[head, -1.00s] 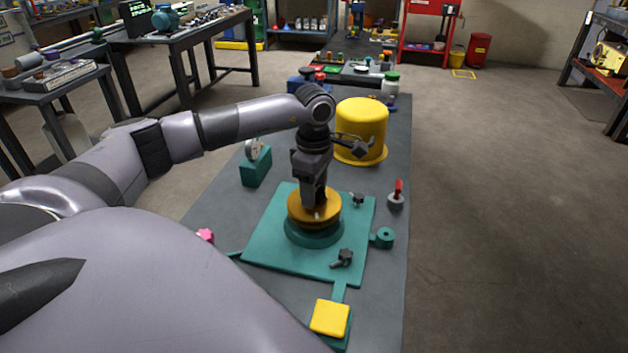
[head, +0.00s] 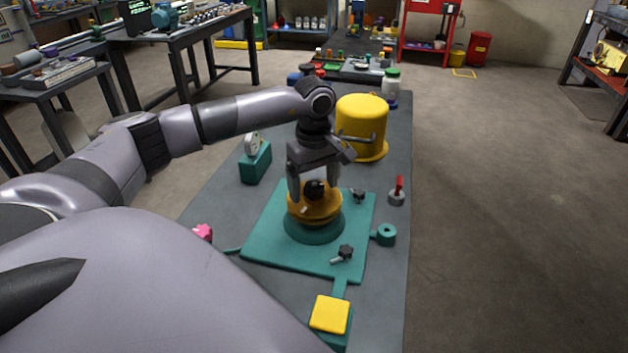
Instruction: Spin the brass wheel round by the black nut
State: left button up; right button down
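The brass wheel (head: 316,212) sits on a round teal base (head: 314,232) on a square teal plate (head: 285,250). The black nut (head: 314,190) stands at the wheel's centre. My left gripper (head: 313,192) points down over the wheel. Its two fingers are apart, one to the left of the nut and one to the right, with visible gaps between them and the nut. I cannot tell whether the fingertips touch the wheel's top. My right gripper is out of view.
Black-knobbed clamps (head: 344,253) sit on the plate. Around it are a yellow button pad (head: 330,315), a red-handled lever (head: 398,190), a teal ring (head: 386,235) and a gauge on a teal block (head: 255,163). A yellow dome (head: 361,118) stands close behind my gripper.

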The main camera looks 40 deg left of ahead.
pick_arm(q)
jog(key=n, duration=0.3)
jog(key=shift+p, duration=0.4)
jog(key=n+p, duration=0.1)
jog(key=n, duration=0.3)
jog(key=shift+d+n, duration=0.1)
jog(key=shift+n, duration=0.2)
jog(key=n+p, duration=0.1)
jog(key=n, duration=0.4)
jog(key=shift+s, duration=0.1)
jog(key=shift+n, duration=1.2)
